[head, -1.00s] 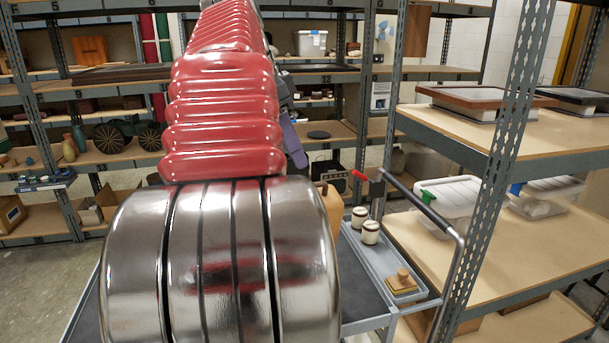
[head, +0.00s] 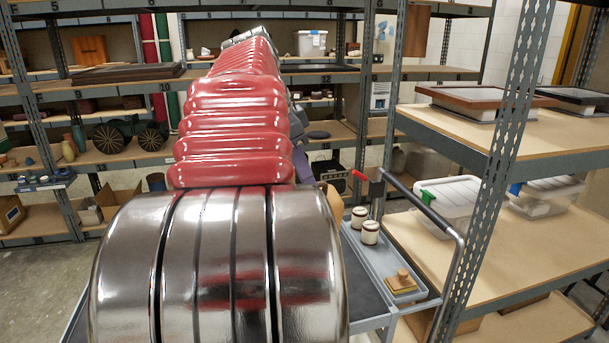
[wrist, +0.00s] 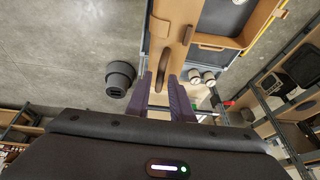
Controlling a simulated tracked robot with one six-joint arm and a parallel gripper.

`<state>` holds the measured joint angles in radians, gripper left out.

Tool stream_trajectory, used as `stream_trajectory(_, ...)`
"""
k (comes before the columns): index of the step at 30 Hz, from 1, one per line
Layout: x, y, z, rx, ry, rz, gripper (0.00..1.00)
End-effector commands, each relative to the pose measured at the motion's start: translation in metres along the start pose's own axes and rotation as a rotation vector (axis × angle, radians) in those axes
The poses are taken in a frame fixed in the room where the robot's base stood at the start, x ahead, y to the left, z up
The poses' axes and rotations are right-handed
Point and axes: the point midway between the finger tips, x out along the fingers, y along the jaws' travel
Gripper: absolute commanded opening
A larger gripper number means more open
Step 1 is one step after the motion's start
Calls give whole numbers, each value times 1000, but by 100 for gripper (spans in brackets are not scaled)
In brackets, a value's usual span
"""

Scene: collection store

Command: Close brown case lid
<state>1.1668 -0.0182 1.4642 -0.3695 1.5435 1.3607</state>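The brown case (wrist: 232,42) is at the top of the wrist view. Its tan-walled, dark-lined interior shows, so it stands open. A tan panel (wrist: 176,12) with a dark brown curved handle (wrist: 162,72) lies on its left; the rest is cut off by the frame.
The case is on a cart with a grey tray (head: 408,284) holding white jars (head: 370,232) and a wooden-handled block (head: 402,281). The cart's push handle (head: 428,212) rises at right. Shelving with lidded boxes (head: 452,198) stands right. A dark round bin (wrist: 119,78) is on the floor.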

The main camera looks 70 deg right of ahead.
Motion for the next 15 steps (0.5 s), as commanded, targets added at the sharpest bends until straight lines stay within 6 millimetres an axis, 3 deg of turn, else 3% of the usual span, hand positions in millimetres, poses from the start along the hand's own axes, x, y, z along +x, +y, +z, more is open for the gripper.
stream_trajectory(8,0,0,0,-1,0,0,1)
stream_trajectory(15,0,0,0,-1,0,0,0)
